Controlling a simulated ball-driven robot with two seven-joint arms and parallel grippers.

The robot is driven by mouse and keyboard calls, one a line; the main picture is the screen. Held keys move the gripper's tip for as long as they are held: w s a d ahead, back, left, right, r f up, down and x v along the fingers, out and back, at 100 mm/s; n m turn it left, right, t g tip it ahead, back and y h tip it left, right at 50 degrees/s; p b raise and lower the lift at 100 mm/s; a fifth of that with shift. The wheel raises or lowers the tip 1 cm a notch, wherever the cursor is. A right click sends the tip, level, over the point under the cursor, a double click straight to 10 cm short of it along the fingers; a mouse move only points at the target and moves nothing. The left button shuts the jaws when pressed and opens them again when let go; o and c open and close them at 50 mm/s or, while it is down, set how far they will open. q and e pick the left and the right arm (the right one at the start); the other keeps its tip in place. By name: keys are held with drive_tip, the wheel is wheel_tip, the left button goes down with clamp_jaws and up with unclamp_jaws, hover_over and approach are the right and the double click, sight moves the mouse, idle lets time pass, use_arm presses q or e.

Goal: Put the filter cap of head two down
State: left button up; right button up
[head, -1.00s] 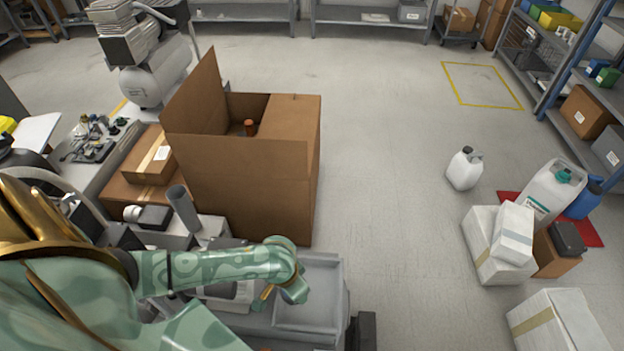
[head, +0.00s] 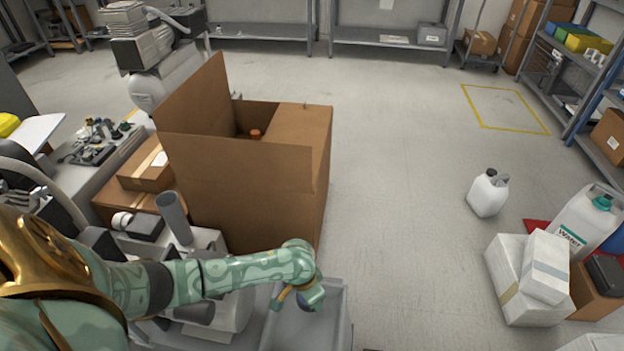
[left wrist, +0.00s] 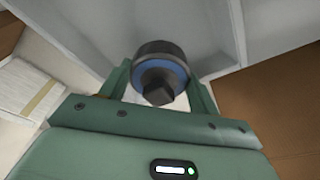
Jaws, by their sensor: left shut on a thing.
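My left gripper (head: 306,302) is at the end of the green arm from the left, over a grey tray (head: 345,310). In the left wrist view the left gripper (left wrist: 161,85) is shut on a dark round cap with a blue ring and a square black knob, the filter cap (left wrist: 163,75). In the head view only a small dark part of the cap (head: 304,300) shows between the fingers. Grey tray walls (left wrist: 195,30) show beyond the cap, and I see no contact with them. My right gripper is not in view.
An open cardboard box (head: 240,190) stands just behind the arm, its flap raised. A compressor (head: 165,75) stands behind it. White boxes (head: 525,280) and a white canister (head: 488,193) are on the right. The floor between is free.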

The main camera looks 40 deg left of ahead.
sight(302, 300)
use_arm(q)
wheel_tip(302, 300, down, 3)
drive_tip(key=shift+s+r+b, duration=0.1)
drive_tip(key=shift+b, duration=0.3)
drive_tip(key=shift+r, duration=0.25)
drive_tip(key=shift+f, duration=0.2)
drive_tip(key=o, duration=0.7)
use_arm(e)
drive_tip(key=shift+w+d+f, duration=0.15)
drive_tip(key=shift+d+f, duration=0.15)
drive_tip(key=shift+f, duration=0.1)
use_arm(q)
drive_tip(key=shift+r, duration=0.25)
drive_tip(key=r+p, duration=0.2)
drive_tip(key=r, duration=0.2)
drive_tip(key=s+r+p, duration=0.1)
drive_tip(key=r+p, duration=0.5)
drive_tip(key=r, duration=0.1)
drive_tip(key=shift+s+a+r, duration=0.2)
drive_tip(key=shift+s+r, duration=0.15)
drive_tip(key=shift+s, duration=0.05)
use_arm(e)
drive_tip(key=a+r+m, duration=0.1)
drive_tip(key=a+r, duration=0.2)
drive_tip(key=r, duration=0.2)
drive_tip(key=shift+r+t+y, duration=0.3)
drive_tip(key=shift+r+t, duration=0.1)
